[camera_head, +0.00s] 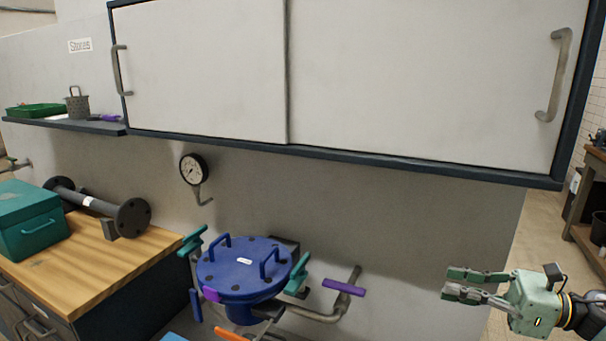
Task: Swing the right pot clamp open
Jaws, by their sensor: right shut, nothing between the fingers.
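The pot (240,268) stands low in the middle of the view, under a round blue lid with two blue handles and dark bolts. The right pot clamp (299,271) is a teal piece at the lid's right edge; whether it grips the rim I cannot tell. A second teal clamp (192,240) is at the lid's left edge. My right gripper (449,283) is at the right, well apart from the pot and its clamps. It points left and is shut and empty. My left gripper is not in view.
A pipe with a purple-handled valve (344,287) runs right of the pot. A gauge (193,169) is on the wall behind. A wooden bench (130,262) with a teal box (33,222) and a flanged pipe (97,208) is at left. A white cabinet (400,80) hangs above.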

